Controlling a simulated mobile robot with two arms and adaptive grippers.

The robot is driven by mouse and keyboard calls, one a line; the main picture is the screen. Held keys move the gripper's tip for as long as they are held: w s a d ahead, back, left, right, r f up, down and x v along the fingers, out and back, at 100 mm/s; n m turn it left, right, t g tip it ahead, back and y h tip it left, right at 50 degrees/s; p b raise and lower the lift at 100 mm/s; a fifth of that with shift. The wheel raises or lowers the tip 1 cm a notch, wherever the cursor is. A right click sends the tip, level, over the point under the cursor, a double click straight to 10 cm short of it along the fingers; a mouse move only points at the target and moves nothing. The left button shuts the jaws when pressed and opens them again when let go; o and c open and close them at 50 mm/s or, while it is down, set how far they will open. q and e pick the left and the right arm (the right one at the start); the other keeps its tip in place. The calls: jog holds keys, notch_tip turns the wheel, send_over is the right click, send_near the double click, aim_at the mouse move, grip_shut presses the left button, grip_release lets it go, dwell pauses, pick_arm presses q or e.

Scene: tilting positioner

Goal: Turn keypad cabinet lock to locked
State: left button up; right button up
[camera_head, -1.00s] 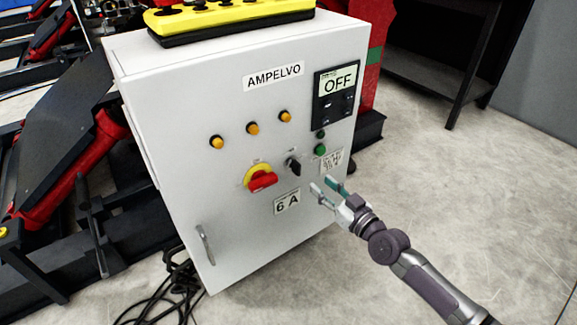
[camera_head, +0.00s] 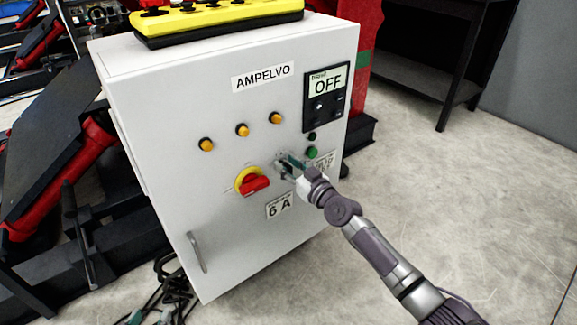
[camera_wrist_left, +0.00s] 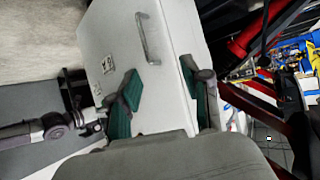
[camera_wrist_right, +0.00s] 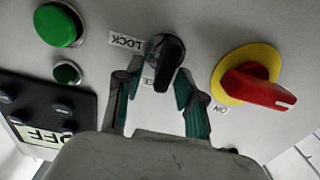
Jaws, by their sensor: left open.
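The lock is a small black knob (camera_wrist_right: 165,60) on the white cabinet's front (camera_head: 170,190), with a "LOCK" label (camera_wrist_right: 127,41) beside it in the right wrist view. A second small label is partly hidden by the knob. My right gripper (camera_head: 287,165) is open at the knob. In the right wrist view its green-padded fingers (camera_wrist_right: 153,88) stand on either side of the knob's near end; contact is not clear. My left gripper (camera_head: 150,317) shows only at the bottom left edge of the head view. Its fingers (camera_wrist_left: 160,88) are apart near the cabinet's door handle (camera_wrist_left: 148,38).
A red rotary switch on a yellow disc (camera_head: 252,182) sits left of the knob. A green button (camera_head: 312,153) and an "OFF" display panel (camera_head: 326,95) are to the right. Yellow lamps (camera_head: 242,130) are above. Black cables (camera_head: 172,285) lie by the cabinet's foot.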

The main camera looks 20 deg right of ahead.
grip_shut()
